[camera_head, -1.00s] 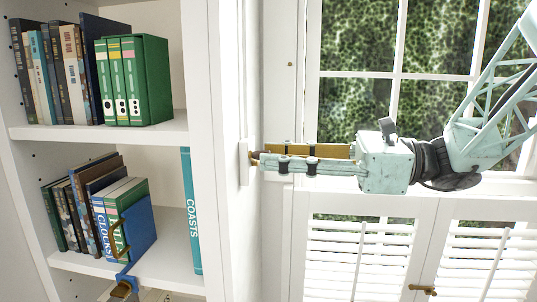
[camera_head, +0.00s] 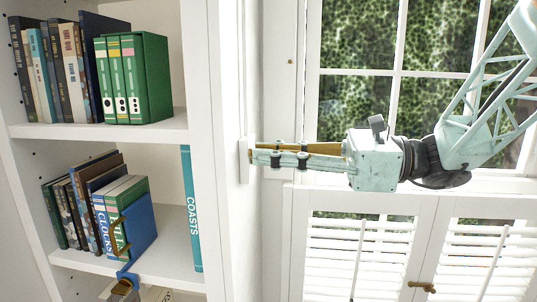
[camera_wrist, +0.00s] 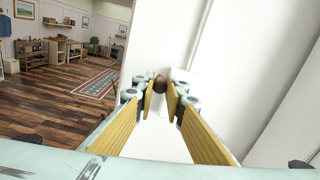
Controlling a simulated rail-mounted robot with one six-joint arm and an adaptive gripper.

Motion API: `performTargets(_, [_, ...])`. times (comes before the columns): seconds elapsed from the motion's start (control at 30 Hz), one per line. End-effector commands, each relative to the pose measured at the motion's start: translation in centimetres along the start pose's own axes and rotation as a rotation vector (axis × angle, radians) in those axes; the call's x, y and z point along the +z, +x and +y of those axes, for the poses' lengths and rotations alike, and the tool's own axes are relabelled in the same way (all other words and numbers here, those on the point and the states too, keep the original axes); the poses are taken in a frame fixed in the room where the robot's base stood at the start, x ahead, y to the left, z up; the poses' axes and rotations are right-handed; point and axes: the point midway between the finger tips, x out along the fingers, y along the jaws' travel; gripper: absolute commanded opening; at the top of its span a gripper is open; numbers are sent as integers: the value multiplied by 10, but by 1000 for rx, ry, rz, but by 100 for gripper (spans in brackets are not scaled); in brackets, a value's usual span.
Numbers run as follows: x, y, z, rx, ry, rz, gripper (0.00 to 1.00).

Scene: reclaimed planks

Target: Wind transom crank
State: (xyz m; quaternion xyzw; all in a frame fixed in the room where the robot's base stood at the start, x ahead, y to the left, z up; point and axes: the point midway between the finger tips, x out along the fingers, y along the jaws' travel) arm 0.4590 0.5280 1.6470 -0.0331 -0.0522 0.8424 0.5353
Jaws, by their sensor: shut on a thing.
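The crank shows as a round dark brown knob (camera_wrist: 160,84) between my fingertips in the wrist view. A narrow pale plate (camera_head: 243,162) stands on the white wall behind it in the head view. My gripper (camera_head: 254,152) reaches in from the right, its fingertips close to that plate. In the wrist view my gripper (camera_wrist: 161,88) is shut on the knob, with one yellow-padded finger on each side. The crank's arm and pivot are hidden by the fingers.
A white bookcase (camera_head: 205,120) with books and green binders stands at the left. A window (camera_head: 360,45) with white shutters (camera_head: 350,255) lies behind my gripper. The wrist view shows an open room with a wood floor (camera_wrist: 45,115) and a rug (camera_wrist: 98,88).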

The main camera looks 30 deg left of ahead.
Motion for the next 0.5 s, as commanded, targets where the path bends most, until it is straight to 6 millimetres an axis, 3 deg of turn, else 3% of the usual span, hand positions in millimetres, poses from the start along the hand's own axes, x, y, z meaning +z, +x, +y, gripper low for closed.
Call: performTargets(0.5, [-5, 0, 2, 0, -59, 0, 1])
